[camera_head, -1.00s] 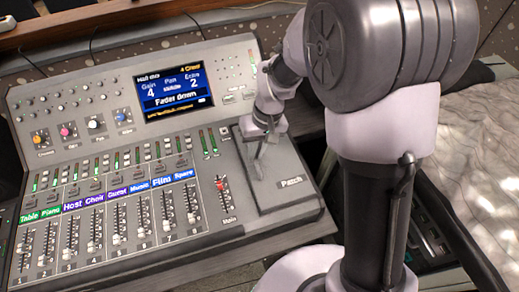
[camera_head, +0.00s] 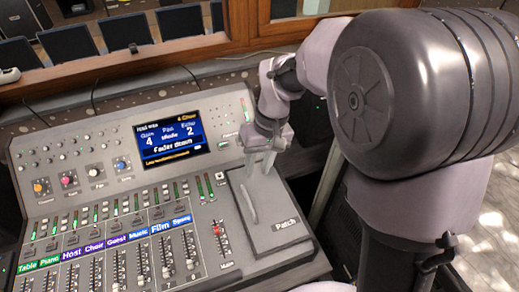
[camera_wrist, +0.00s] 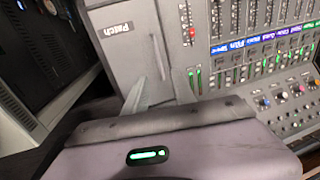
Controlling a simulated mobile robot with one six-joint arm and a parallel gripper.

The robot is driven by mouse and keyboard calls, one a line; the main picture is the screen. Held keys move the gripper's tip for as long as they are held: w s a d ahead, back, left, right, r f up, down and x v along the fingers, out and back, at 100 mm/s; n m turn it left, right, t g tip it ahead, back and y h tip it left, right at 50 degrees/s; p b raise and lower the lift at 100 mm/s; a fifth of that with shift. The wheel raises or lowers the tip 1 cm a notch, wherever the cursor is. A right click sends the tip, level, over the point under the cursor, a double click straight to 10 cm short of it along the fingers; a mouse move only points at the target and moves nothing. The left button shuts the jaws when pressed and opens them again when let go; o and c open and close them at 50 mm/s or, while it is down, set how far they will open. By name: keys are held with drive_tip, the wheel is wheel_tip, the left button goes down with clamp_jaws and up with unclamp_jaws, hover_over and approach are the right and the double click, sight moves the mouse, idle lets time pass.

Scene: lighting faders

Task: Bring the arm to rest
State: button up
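My gripper (camera_head: 259,166) hangs above the far part of the grey Patch panel (camera_head: 284,238), at the right of the mixing desk. Its two pale fingers look a little apart, with nothing seen between them. A pale raised handle (camera_head: 248,203) lies on the panel, nearer the camera than the fingertips and apart from them. My arm comes in from the right, bent at the elbow. In the wrist view my gripper's housing, with a green light, fills the bottom, and the Patch panel (camera_wrist: 122,45) lies beyond it.
The mixing desk (camera_head: 60,220) has coloured channel labels, several faders and a red-capped Main fader (camera_head: 217,231). Its lit screen (camera_head: 172,138) reads Gain 4, Pan Middle, Echo 2, Fader down. A wooden ledge (camera_head: 130,58) and dark chairs (camera_head: 125,32) stand behind. The space above the faders is clear.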

drive_tip(key=shift+w+d+r+p, duration=0.1)
drive_tip(key=shift+d+r+p, duration=0.05)
drive_tip(key=shift+r, duration=0.75)
drive_tip(key=shift+w+d+r+p, duration=0.1)
drive_tip(key=shift+d+r+p, duration=0.05)
drive_tip(key=shift+r, duration=0.7)
drive_tip(key=shift+s, duration=0.1)
